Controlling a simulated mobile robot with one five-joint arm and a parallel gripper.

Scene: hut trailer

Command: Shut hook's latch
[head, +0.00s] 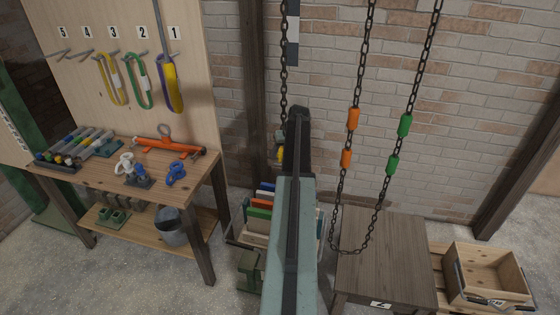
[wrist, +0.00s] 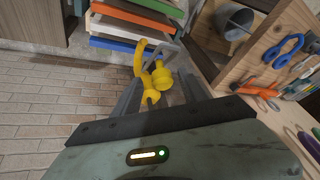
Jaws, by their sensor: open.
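The yellow hook (wrist: 154,82) shows in the wrist view, between and just beyond the fingers of my gripper (wrist: 160,74). Its curved arm reaches up and left, with a rounded yellow part at right. In the head view only a yellow bit of the hook (head: 281,153) shows beside my arm, below the hanging chain (head: 284,75). My gripper is open, with its two grey fingers on either side of the hook. Contact cannot be made out.
A workbench (head: 190,152) with shackles and an orange clamp stands at left, slings (head: 172,85) hanging above. A rack of coloured boards (head: 262,212) is below the hook. A looped chain (head: 362,60) hangs at right over a wooden table (head: 385,240). A crate (head: 490,270) stands far right.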

